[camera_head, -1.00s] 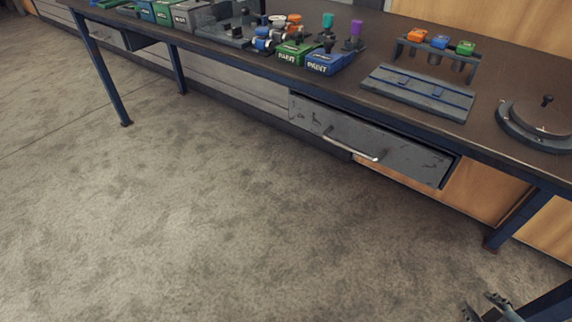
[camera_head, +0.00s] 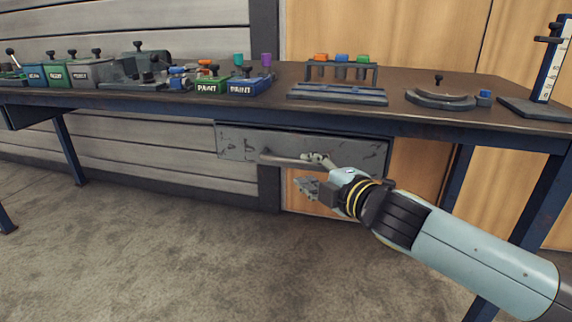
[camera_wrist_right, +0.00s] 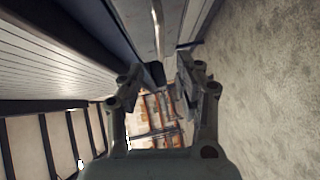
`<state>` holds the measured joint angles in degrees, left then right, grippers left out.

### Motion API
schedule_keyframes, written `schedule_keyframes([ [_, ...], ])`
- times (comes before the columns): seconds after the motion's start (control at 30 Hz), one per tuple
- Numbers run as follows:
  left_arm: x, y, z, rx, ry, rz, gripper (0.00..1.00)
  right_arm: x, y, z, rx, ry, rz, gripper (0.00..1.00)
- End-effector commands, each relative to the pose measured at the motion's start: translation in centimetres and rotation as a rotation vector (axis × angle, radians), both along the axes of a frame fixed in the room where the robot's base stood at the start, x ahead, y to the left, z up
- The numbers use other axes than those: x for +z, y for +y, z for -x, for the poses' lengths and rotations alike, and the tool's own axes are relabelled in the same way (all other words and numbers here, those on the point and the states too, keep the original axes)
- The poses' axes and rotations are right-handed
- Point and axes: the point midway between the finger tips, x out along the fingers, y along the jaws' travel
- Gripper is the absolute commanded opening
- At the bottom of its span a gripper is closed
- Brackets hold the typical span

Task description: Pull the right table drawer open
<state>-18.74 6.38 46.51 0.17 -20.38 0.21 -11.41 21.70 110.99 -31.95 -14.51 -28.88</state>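The right table drawer (camera_head: 235,141) is a scuffed grey front under the tabletop, and it looks shut or nearly shut. Its pale bar handle (camera_head: 283,159) runs across the front, with its right end hidden by my gripper. My right gripper (camera_head: 312,172) is at the right part of the handle, one finger above the other. In the right wrist view, the two fingers of my right gripper (camera_wrist_right: 158,88) are apart, with a light bar (camera_wrist_right: 159,28) ahead of the gap. I cannot tell whether the handle lies between the fingers. My left gripper is out of view.
The workbench (camera_head: 420,117) carries paint boxes (camera_head: 243,87), a tube rack (camera_head: 340,70), a grey slotted plate (camera_head: 337,94) and a round fixture (camera_head: 440,97). A bench leg (camera_head: 456,180) stands right of the drawer. The floor (camera_head: 150,245) in front is clear.

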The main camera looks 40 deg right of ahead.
Motion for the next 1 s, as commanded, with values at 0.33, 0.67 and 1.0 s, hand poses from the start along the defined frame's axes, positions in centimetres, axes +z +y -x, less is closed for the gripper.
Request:
schedule_keyframes([
  [0.33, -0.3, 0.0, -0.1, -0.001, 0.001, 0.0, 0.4, -1.0, -0.5, -6.4, -0.001, 0.0, -0.003, 0.34],
  [0.67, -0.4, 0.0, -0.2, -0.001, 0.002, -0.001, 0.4, -1.2, -0.5, -7.9, 0.0, 0.001, 0.0, 0.34],
  [1.0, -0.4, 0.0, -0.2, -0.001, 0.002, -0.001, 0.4, -1.1, -0.5, -7.9, 0.0, 0.001, 0.0, 0.07],
])
